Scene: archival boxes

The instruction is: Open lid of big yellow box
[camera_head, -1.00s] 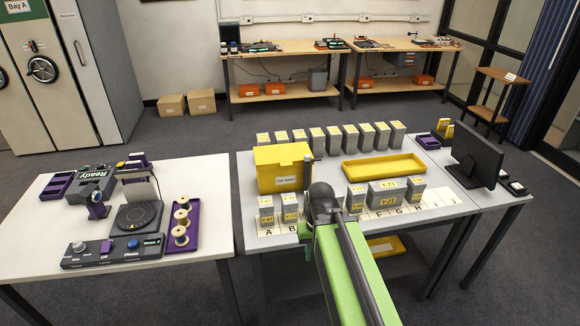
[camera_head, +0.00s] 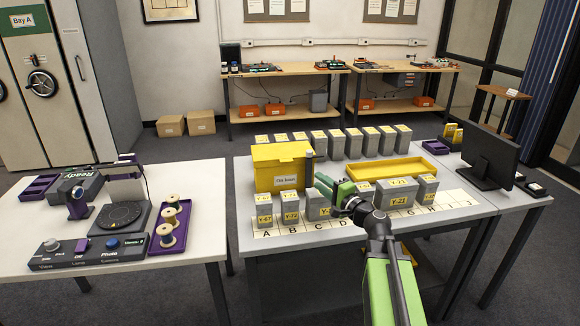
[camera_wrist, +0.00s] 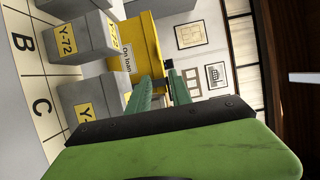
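The big yellow box (camera_head: 276,177) stands at the back left of the grey table, its lid (camera_head: 282,152) down and a white "On loan" label on its front. A dark upright piece (camera_head: 309,160) shows at its right front edge. My gripper (camera_head: 331,184) is just right of and in front of the box. In the wrist view the box (camera_wrist: 143,45) lies ahead, turned sideways. My two green fingers (camera_wrist: 161,78) are spread apart there, with a dark piece near their tips. I cannot tell whether they touch it.
Small grey boxes with yellow labels (camera_head: 290,205) stand in front of the yellow box on a lettered strip (camera_head: 270,233). More grey boxes (camera_head: 336,144) line the back. A yellow tray (camera_head: 383,169) lies to the right, near a monitor (camera_head: 486,157). A white table stands left.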

